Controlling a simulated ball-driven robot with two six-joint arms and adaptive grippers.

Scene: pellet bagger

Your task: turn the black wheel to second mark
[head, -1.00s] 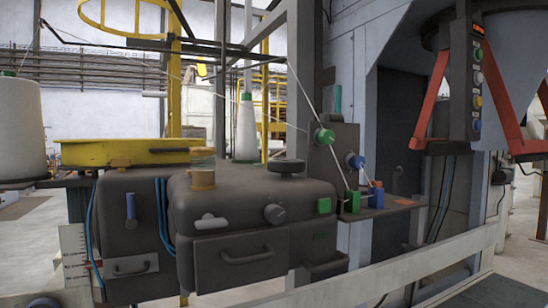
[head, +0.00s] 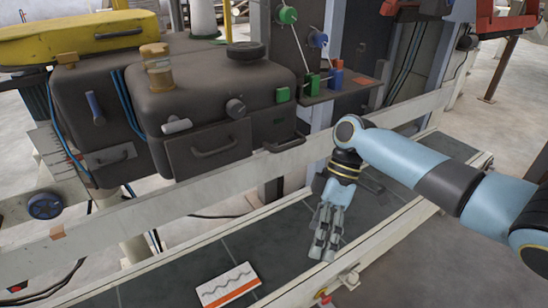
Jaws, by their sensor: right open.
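A black wheel (head: 245,52) lies flat on top of the dark sewing-head-like machine housing (head: 200,85). No marks around it can be made out at this size. A smaller dark knob (head: 235,108) sits on the housing's front face. My right gripper (head: 325,245) is open and empty, pointing down over the conveyor belt, below and to the right of the housing and well apart from the wheel. My left gripper is out of view.
A pale rail (head: 150,222) runs between my right gripper and the housing. A shelf (head: 345,88) with green and blue blocks stands right of the housing. A blue-rimmed handwheel (head: 45,206) is at far left. A white card (head: 226,287) lies on the conveyor belt (head: 275,238).

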